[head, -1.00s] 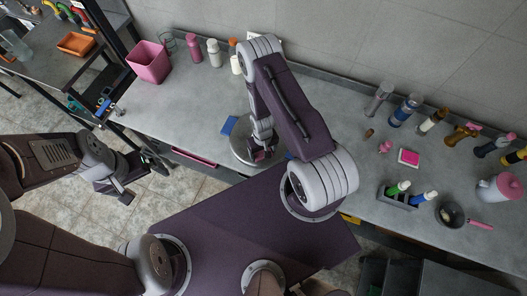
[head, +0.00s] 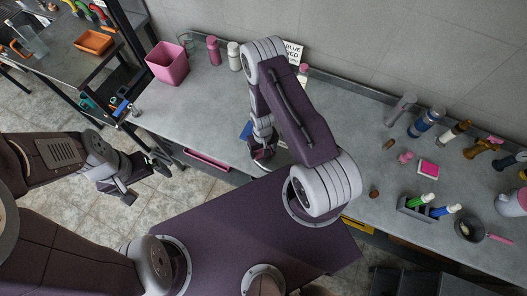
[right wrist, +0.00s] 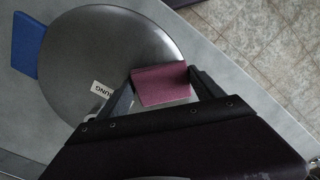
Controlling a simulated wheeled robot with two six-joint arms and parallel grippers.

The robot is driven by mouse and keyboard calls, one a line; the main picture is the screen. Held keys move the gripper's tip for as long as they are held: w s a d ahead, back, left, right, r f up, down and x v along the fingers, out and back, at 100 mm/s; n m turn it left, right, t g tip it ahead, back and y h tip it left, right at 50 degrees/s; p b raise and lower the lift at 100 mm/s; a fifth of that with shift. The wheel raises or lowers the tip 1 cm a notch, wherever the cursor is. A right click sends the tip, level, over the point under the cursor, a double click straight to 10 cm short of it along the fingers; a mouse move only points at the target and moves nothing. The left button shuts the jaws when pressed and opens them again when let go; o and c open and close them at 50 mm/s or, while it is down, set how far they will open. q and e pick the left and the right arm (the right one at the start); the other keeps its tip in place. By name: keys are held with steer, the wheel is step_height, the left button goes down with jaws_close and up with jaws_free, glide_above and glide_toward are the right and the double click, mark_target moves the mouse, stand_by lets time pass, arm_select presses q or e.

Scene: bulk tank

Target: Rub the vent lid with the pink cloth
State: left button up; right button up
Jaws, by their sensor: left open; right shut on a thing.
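The vent lid shows in the right wrist view as a large grey round disc (right wrist: 95,50) with a small white label. In the head view my right arm hides much of it. The pink cloth (right wrist: 162,86) is a dark pink folded pad between the fingers of my right gripper (right wrist: 160,90), which is shut on it. The cloth overlaps the lid's near right part in the right wrist view; I cannot tell whether they touch. In the head view my right gripper (head: 263,154) is at the lid, near the counter's front edge. My left gripper (head: 146,180) is open and empty over the floor.
A blue block (head: 245,130) lies beside the lid. A pink bin (head: 167,63) and bottles stand at the counter's back left. A bottle caddy (head: 415,209), a pink sponge-like block (head: 428,168) and a dark bowl (head: 469,228) are right. The counter between bin and lid is clear.

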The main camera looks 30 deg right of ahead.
step_height(320, 180, up, 3)
steer(key=shift+f, duration=0.2)
steer(key=shift+s+d+r+p, duration=0.1)
steer(key=shift+s+r+p, duration=0.05)
steer(key=shift+r+p, duration=0.45)
steer(key=shift+s+d+r+p, duration=0.1)
steer(key=shift+r+p, duration=0.35)
steer(key=shift+r, duration=0.1)
step_height(320, 180, up, 3)
steer(key=shift+w+a+f+p, duration=0.1)
steer(key=shift+w+f+p, duration=0.05)
steer(key=shift+p, duration=0.9)
steer(key=shift+r, duration=0.2)
arm_select(q)
steer(key=r, duration=0.1)
steer(key=s+r, duration=0.1)
steer(key=r, duration=0.3)
steer(key=shift+s+d, duration=0.15)
steer(key=shift+s, duration=0.25)
steer(key=shift+w, duration=0.15)
